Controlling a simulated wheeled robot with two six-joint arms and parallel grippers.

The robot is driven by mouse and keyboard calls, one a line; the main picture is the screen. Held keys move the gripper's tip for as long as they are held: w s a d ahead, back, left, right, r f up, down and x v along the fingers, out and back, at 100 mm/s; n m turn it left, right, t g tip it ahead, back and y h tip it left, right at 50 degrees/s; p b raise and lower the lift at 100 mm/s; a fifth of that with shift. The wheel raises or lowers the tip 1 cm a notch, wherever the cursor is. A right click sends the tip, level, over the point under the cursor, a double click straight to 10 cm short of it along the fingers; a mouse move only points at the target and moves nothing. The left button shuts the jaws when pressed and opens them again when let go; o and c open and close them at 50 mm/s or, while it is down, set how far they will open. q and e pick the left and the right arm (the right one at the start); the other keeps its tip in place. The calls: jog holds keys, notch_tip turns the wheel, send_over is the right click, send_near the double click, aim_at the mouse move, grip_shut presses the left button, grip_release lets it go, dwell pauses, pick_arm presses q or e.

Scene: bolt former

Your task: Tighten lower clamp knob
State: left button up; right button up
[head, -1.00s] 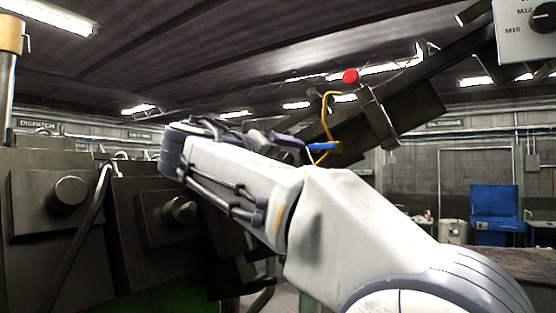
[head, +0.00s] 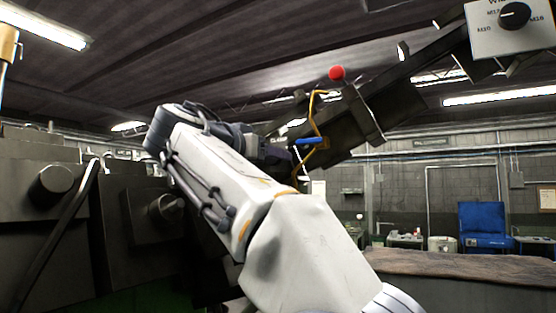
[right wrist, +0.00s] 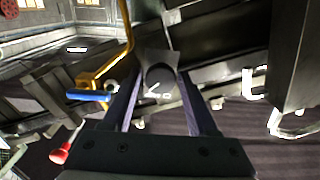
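In the right wrist view a dark round knob (right wrist: 160,76) on a squarish plate lies ahead, between the tips of my right gripper (right wrist: 162,88). The two fingers stand apart, with gaps beside the knob, so the gripper is open. I cannot tell whether a finger touches it. In the head view my right arm reaches up to the dark slanted machine beam (head: 350,125); its gripper (head: 288,158) is small and dark there, and the knob cannot be made out. My left gripper is not in view.
A yellow bent rod (head: 315,108) with a blue handle (head: 306,141) is close to my right gripper. A red ball (head: 337,73) is above it. Dark machine blocks with round knobs (head: 55,181) stand left. A dial box (head: 512,28) hangs top right. A bench (head: 470,268) is lower right.

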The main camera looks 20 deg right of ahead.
grip_shut()
jog(key=n+p, duration=0.3)
jog(key=n, duration=0.8)
jog(key=shift+p, duration=0.4)
jog(key=o, duration=0.6)
grip_release()
jog(key=v, duration=0.8)
jog(key=shift+b, duration=0.45)
